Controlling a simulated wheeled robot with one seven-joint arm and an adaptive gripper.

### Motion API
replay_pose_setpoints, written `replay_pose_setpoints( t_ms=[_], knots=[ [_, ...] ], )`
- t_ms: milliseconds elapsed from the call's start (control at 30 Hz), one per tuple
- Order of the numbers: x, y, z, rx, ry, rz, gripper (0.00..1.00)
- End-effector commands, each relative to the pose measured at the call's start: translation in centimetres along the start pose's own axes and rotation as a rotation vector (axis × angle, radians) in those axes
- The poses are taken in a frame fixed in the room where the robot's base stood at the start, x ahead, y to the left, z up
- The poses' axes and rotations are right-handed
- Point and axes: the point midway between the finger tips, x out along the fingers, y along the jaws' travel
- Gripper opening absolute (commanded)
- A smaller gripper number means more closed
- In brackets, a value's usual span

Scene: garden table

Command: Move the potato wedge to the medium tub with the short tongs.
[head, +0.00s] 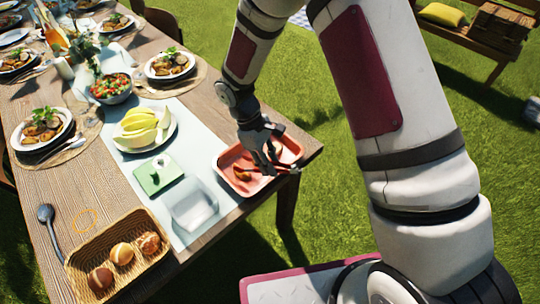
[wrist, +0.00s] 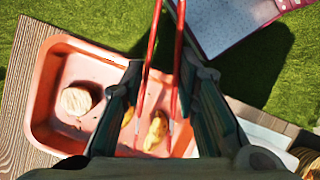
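My gripper (wrist: 162,68) is over the salmon-pink tray (wrist: 45,95), with the red short tongs (wrist: 151,50) between its fingers. The tongs' two arms stand apart. Their lower ends reach down into the tray, on either side of a yellow-brown potato wedge (wrist: 155,131); I cannot tell whether they touch it. A smaller brown piece (wrist: 127,117) lies to its left, partly hidden by a finger. In the head view the tray (head: 290,146) sits at the table corner. A clear tub (head: 195,207) stands left of it; I cannot tell whether it is the medium one.
A pale round piece (wrist: 76,100) lies in the tray. A green box (head: 158,173), a plate of yellow fruit (head: 143,128) and a bread basket (head: 82,262) share the table. Set plates and a salad bowl (head: 110,89) stand further back. Lawn lies beyond the table edge.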

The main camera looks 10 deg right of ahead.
Motion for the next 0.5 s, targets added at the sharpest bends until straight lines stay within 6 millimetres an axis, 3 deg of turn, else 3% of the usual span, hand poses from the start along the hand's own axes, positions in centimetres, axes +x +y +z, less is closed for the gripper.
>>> replay_pose_setpoints(
  t_ms=[200,500],
  knots=[
    [1.6,0.1,-0.7,0.000,-0.001,0.000,0.24],
    [2.2,0.1,-0.9,0.000,0.000,0.001,0.24]
  ],
)
